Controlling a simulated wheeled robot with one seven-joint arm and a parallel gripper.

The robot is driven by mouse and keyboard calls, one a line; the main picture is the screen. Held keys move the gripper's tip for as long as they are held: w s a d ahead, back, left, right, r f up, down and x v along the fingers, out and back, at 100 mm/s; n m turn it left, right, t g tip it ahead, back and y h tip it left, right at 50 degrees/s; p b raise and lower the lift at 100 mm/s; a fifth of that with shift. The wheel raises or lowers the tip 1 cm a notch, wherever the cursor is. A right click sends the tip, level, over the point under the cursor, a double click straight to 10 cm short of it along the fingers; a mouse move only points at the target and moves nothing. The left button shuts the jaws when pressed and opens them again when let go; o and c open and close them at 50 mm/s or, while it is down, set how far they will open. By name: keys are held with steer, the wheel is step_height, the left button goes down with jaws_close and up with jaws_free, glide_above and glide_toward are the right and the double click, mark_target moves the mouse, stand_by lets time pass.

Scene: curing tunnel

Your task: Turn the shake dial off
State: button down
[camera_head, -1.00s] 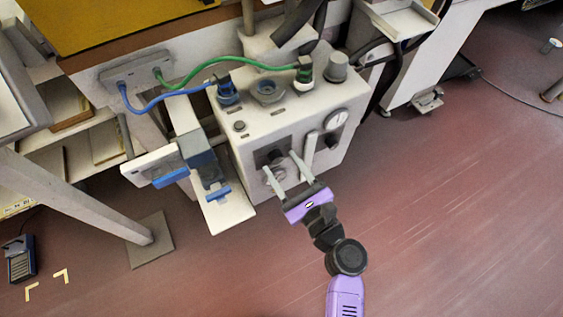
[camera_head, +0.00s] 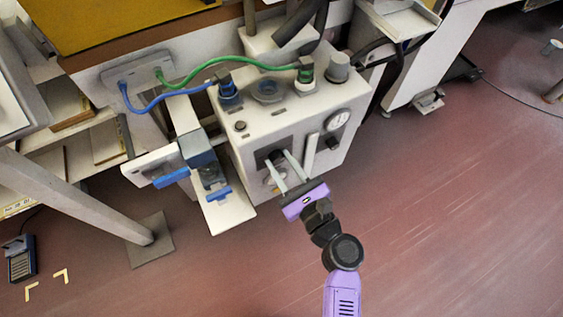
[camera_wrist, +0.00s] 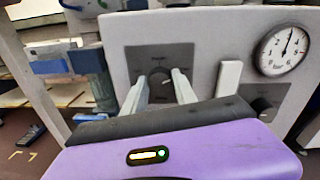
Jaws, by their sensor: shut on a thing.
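A dark round dial (camera_wrist: 160,84) sits on a grey plate on the front of the white control box (camera_head: 285,110). The small lettering around it is too blurred to read, so I cannot tell its setting or confirm that it is the shake dial. My gripper (camera_head: 277,156), with pale fingers and a purple body, reaches the box front. In the wrist view the fingers (camera_wrist: 160,75) are on either side of the dial and shut on it. In the head view the fingers partly hide the dial.
A pressure gauge (camera_wrist: 283,50) and a second dark knob (camera_wrist: 262,104) are to the right of the held dial. A pale upright bar (camera_wrist: 229,78) stands close beside the right finger. Blue and green cables (camera_head: 215,64) plug in on top. The floor at right is open.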

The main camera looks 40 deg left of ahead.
steer(key=n+b, duration=0.2)
steer(key=n, duration=0.1)
steer(key=shift+n, duration=0.4)
steer(key=n+b, duration=0.2)
steer(key=n, duration=0.1)
steer(key=shift+s+f+n, duration=0.1)
steer(key=shift+n, duration=0.2)
steer(key=n+b, duration=0.2)
steer(key=n, duration=0.2)
steer(key=shift+h+b, duration=0.35)
steer(key=shift+h, duration=0.05)
steer(key=n+b, duration=0.2)
steer(key=n, duration=0.1)
steer(key=shift+s+f+n+t, duration=0.1)
steer(key=shift+f+n+t, duration=0.05)
steer(key=shift+n+t, duration=0.25)
steer(key=n+b, duration=0.5)
steer(key=shift+f+n, duration=0.1)
steer(key=shift+n, duration=0.3)
steer(key=n+b, duration=0.3)
steer(key=shift+n+t+b, duration=0.3)
steer(key=shift+n+t, duration=0.1)
steer(key=shift+n+b, duration=0.6)
steer(key=shift+n, duration=0.2)
